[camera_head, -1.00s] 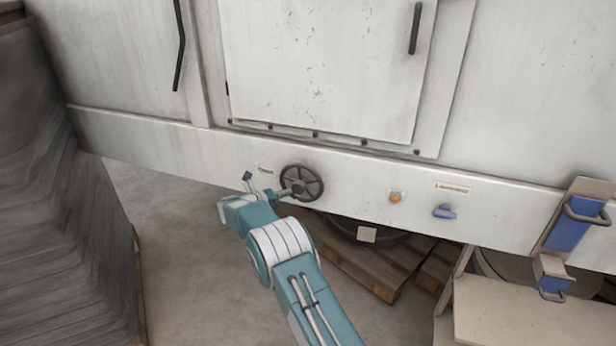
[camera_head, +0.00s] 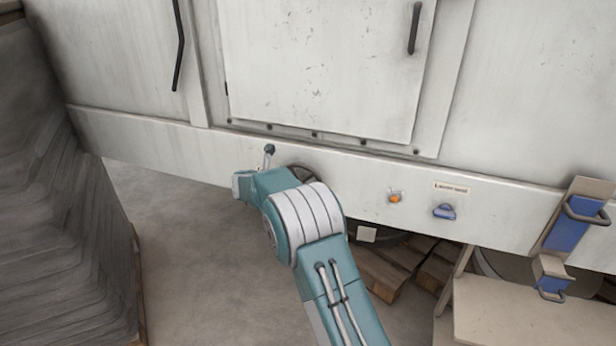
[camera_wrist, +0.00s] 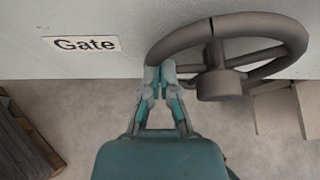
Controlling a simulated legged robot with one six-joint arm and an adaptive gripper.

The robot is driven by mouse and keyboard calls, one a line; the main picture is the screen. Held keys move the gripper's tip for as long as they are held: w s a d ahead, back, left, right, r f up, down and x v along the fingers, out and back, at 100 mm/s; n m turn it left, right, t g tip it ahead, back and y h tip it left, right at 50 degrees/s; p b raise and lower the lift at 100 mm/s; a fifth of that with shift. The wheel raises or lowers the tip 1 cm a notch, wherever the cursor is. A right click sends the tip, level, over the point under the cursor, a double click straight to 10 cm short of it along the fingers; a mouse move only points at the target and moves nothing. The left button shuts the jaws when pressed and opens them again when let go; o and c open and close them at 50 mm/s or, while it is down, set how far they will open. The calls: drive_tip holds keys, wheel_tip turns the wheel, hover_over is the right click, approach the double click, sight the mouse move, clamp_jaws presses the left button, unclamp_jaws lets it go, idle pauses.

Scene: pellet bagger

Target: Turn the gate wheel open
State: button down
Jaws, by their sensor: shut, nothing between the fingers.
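The gate wheel is a dark grey spoked handwheel on the white machine panel. In the head view only its upper rim (camera_head: 301,170) shows, as my arm covers the rest. In the wrist view the wheel (camera_wrist: 222,84) fills the upper right, with its hub and spokes clear. A label reading "Gate" (camera_wrist: 82,44) is on the panel to the left of it. My gripper (camera_wrist: 160,70) is shut and empty, its fingertips close at the left side of the rim. I cannot tell whether they touch it. In the head view the fingers are mostly hidden behind my arm.
To the right on the panel are an orange button (camera_head: 395,198) and a blue knob (camera_head: 444,211). A blue-handled part (camera_head: 570,222) juts out at far right above a beige table (camera_head: 535,312). Wooden pallets (camera_head: 395,272) lie below the machine.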

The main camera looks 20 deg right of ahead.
drive_tip(key=shift+s+d+r+m+t+y, duration=0.1)
drive_tip(key=shift+d+r+m+t+y, duration=0.1)
drive_tip(key=shift+r+m+y, duration=0.15)
drive_tip(key=shift+s+d+r+m+t+y, duration=0.1)
drive_tip(key=shift+r+m+t+y, duration=0.15)
drive_tip(key=shift+r+m, duration=0.15)
drive_tip(key=shift+r, duration=0.15)
idle(0.4)
drive_tip(key=shift+s+d+r, duration=0.1)
drive_tip(key=shift+d, duration=0.05)
